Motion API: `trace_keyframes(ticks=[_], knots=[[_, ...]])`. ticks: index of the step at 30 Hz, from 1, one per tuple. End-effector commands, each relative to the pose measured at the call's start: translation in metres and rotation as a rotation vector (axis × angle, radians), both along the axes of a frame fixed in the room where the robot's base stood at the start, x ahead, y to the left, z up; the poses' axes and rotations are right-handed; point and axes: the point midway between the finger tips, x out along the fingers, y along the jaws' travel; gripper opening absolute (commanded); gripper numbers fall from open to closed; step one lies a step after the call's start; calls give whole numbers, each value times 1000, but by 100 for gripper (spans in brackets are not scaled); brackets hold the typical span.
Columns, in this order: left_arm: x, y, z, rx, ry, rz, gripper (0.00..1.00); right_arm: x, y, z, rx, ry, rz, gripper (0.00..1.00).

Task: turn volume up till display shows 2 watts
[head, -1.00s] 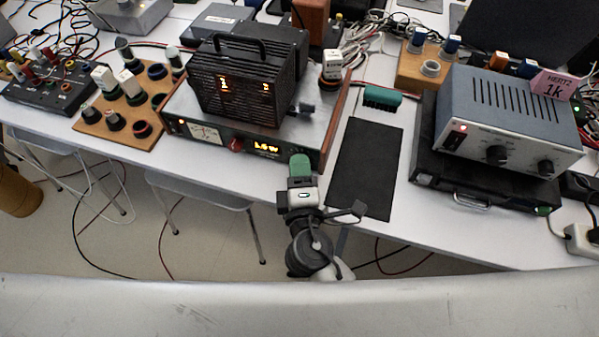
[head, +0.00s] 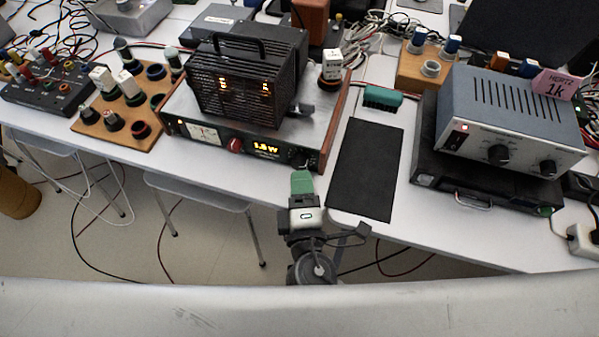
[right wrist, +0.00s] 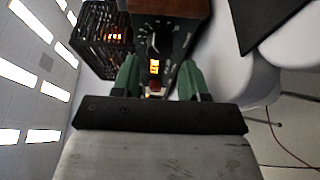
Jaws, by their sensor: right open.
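The amplifier (head: 180,100) has a dark front panel, a wooden side and a lit orange display (head: 265,147) that seems to read 1.8 W. A dark round knob (head: 299,156) sits right of the display, and a red knob (head: 236,145) left of it. My right gripper (head: 302,181), with green fingers, is just in front of the dark knob and apart from it. In the right wrist view my right gripper (right wrist: 158,78) is open and empty, with the display (right wrist: 154,67) and dark knob (right wrist: 160,42) beyond the fingers. My left gripper is out of view.
A grey-blue box (head: 510,115) with knobs stands farther right. A wooden board (head: 115,135) with jacks is at left.

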Motion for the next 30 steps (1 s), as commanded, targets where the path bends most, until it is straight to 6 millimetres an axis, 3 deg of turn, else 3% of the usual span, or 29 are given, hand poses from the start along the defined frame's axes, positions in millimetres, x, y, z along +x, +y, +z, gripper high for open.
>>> trace_keyframes(ticks=[3, 6, 12, 30], knots=[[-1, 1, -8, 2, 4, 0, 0, -27, -2, -4, 0, 4, 2, 44], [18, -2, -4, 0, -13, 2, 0, -46, -4, -4, 1, 4, 1, 44], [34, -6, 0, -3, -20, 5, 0, -67, -6, -2, -1, 2, -1, 44], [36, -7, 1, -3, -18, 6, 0, -71, -6, -1, 1, 1, -1, 44]])
